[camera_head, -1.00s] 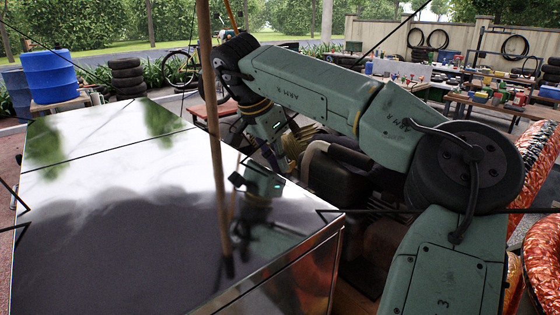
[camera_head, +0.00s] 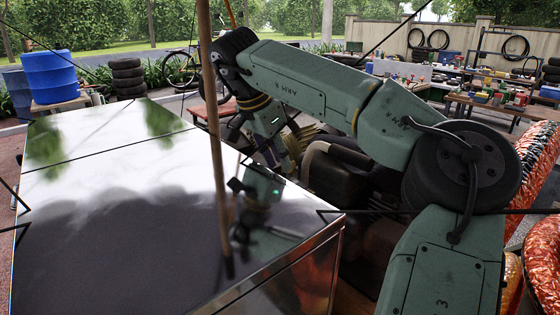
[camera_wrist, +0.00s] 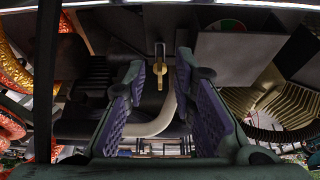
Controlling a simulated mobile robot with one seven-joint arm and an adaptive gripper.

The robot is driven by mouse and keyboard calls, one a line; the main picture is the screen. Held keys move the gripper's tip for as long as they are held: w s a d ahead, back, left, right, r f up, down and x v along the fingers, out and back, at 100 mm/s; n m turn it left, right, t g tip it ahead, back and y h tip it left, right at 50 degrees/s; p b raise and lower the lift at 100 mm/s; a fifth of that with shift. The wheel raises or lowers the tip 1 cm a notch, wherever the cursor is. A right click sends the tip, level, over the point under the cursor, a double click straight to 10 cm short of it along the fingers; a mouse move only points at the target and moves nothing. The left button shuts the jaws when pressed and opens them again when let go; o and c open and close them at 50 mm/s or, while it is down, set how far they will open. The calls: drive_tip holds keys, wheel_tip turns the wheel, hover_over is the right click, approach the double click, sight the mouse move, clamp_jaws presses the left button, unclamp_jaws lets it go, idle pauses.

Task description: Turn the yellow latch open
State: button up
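The yellow latch (camera_wrist: 159,70) shows in the wrist view as a small brass-yellow piece hanging below a metal rod, near the top middle. My gripper (camera_wrist: 161,88) is open, with one purple-padded finger on each side of the latch in the picture. Dark gaps show between the latch and both pads, so I see no contact. How far the latch lies in depth from the fingertips I cannot tell. In the head view my arm reaches over to the machinery behind the glossy panel, and the latch and fingertips cannot be made out.
A glossy dark cover (camera_head: 110,200) fills the left of the head view, with a thin brown pole (camera_head: 213,140) before it. In the wrist view a pale curved pipe (camera_wrist: 160,122) runs behind the fingers, a grey box (camera_wrist: 232,58) sits upper right, and orange hoses (camera_wrist: 12,70) lie left.

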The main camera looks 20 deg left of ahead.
drive_tip(key=v, duration=0.6)
drive_tip(key=shift+r, duration=0.15)
drive_tip(key=shift+s, duration=0.15)
